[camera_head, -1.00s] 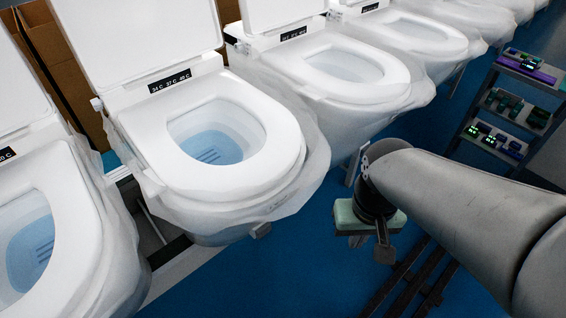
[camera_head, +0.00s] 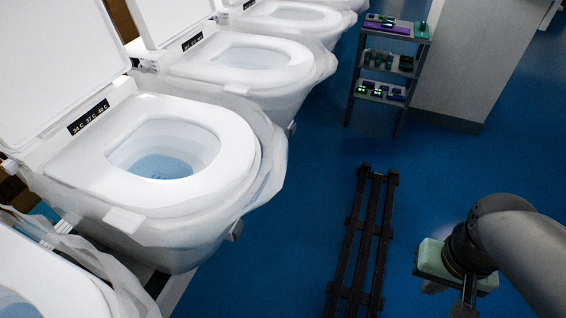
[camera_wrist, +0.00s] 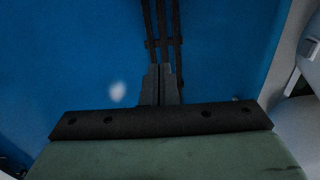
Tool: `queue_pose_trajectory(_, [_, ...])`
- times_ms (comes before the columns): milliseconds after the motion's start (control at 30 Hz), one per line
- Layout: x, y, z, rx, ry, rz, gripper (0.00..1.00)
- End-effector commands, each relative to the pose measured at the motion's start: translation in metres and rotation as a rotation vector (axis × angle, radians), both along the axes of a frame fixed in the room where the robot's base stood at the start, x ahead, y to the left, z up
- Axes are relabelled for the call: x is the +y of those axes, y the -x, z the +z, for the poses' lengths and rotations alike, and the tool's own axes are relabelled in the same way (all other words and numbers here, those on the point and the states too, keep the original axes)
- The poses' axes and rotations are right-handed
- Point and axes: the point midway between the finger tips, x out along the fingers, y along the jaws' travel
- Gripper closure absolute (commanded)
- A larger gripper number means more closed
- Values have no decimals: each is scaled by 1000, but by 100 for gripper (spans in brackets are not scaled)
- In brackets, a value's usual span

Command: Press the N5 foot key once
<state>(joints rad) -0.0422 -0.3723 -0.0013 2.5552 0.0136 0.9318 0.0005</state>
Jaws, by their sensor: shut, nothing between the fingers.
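The toilets stand in a row, and no N5 marking is readable. A small grey knob (camera_head: 236,230), which may be a foot key, sticks out low on the front of the nearest full toilet (camera_head: 160,160). A similar knob (camera_head: 292,128) shows on the toilet behind it (camera_head: 245,65). My gripper (camera_head: 468,302) is at the lower right of the head view, over the blue floor and well apart from both knobs. In the wrist view its two dark fingers (camera_wrist: 161,85) are together and empty, pointing at the floor. Which knob is N5, I cannot tell.
A dark slatted rack (camera_head: 362,245) lies on the floor between the toilets and my gripper. A shelf with small devices (camera_head: 390,62) and a grey cabinet (camera_head: 460,65) stand at the back. Pale, partly cut-off shapes (camera_wrist: 300,115) edge the wrist view's right side. Blue floor is open around the rack.

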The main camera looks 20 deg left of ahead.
Motion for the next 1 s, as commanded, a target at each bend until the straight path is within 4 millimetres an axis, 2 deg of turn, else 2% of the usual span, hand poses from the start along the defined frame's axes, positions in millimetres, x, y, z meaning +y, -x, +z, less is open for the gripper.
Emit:
queue_pose_trajectory(133, [0,-1,-1,-2,1,2,100])
queue_pose_trajectory(233, [3,-10,-15,-26,14,30,100])
queue_pose_trajectory(367, [19,-45,-58,-120,48,139,100])
queue_pose_trajectory(433, [38,-71,-91,-201,59,235,100])
queue_pose_trajectory(567, [95,-115,-150,-372,31,446,100])
queue_pose_trajectory(600, [115,-125,-167,-422,9,509,100])
queue_pose_trajectory(667, [149,-134,-192,-495,-37,601,100])
queue_pose_trajectory(700, [172,-137,-207,-541,-74,660,100])
queue_pose_trajectory(800, [227,-137,-240,-642,-182,787,100])
queue_pose_trajectory(900, [274,-127,-262,-720,-296,880,100])
queue_pose_trajectory(1000, [308,-114,-276,-774,-394,941,100])
